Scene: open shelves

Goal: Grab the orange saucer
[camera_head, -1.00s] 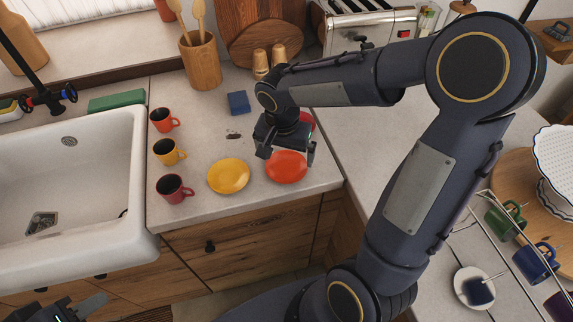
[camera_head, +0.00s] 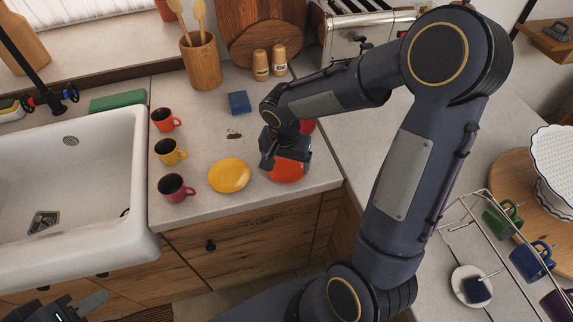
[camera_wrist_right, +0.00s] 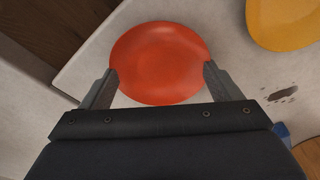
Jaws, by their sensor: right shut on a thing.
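The orange saucer (camera_head: 286,172) is on the counter near its front edge, partly hidden by my right gripper (camera_head: 284,160) in the head view. In the right wrist view the orange saucer (camera_wrist_right: 160,55) lies between the two fingers of my right gripper (camera_wrist_right: 160,75), which touch its rim on both sides. The gripper is shut on it. I cannot tell whether the saucer is clear of the counter. My left gripper (camera_head: 82,308) shows only in part at the bottom left, away from the saucer; its jaw state is unclear.
A yellow saucer (camera_head: 229,175) lies just left of the orange one. Orange, yellow and red mugs (camera_head: 175,188) line the sink side. A red thing (camera_head: 307,126) is partly hidden behind my right gripper. A blue sponge (camera_head: 239,102) lies behind.

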